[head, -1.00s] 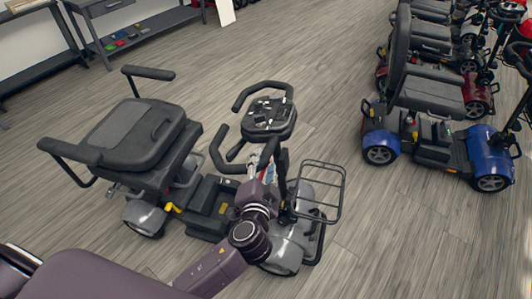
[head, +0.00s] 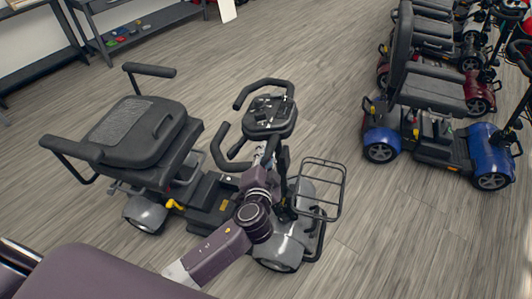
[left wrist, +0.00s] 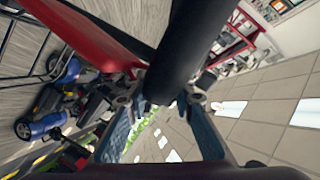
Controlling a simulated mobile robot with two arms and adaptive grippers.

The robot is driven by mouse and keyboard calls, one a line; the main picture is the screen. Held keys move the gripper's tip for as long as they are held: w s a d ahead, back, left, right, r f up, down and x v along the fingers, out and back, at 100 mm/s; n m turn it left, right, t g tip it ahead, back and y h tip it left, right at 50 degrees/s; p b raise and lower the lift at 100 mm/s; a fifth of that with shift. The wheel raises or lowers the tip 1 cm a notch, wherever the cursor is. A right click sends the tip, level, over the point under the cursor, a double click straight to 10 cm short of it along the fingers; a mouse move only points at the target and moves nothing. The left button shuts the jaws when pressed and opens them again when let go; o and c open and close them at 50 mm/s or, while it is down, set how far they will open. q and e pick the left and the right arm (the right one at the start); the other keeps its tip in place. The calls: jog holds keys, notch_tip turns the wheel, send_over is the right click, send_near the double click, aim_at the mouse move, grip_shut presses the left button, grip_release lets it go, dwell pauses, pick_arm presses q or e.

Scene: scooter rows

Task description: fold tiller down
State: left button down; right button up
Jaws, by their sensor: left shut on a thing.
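The grey scooter stands in the middle of the head view, with its tiller (head: 268,118) raised above the front deck. The tiller carries a dark console and black looped handlebars. My left gripper (head: 267,158) is at the tiller just below the console, partly hidden by my wrist. In the left wrist view, a thick black bar (left wrist: 178,62) of the tiller lies between the two bluish fingers of my left gripper (left wrist: 163,108), which is shut on it. Which part of the tiller the bar is cannot be told. My right gripper is not in view.
The scooter's seat (head: 135,135) with armrests is left of the tiller, and a wire basket (head: 320,188) is at its front. A blue scooter (head: 455,145) and others stand in a row at right. Open floor lies between. Dark shelving (head: 150,28) is at the back left.

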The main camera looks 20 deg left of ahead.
aim_at(216, 152)
pick_arm(q)
jog(key=a+f+n, duration=0.1)
jog(key=a, duration=0.4)
jog(key=a+f+b, duration=0.1)
jog(key=a+f, duration=0.1)
jog(key=a, duration=0.4)
jog(key=a+f+n+h+b, duration=0.1)
jog(key=a+f, duration=0.1)
jog(key=a, duration=0.3)
jog(key=shift+s+a+n, duration=0.2)
jog(key=shift+a+n, duration=0.1)
jog(key=a+f+n+h+b, duration=0.1)
jog(key=a+f+b, duration=0.4)
jog(key=a, duration=0.7)
notch_tip(216, 152, down, 2)
jog(key=shift+a+f, duration=0.1)
jog(key=shift+a, duration=0.15)
jog(key=c, duration=1.7)
grip_release()
jog(key=shift+d, duration=0.1)
jog(key=shift+s, duration=0.2)
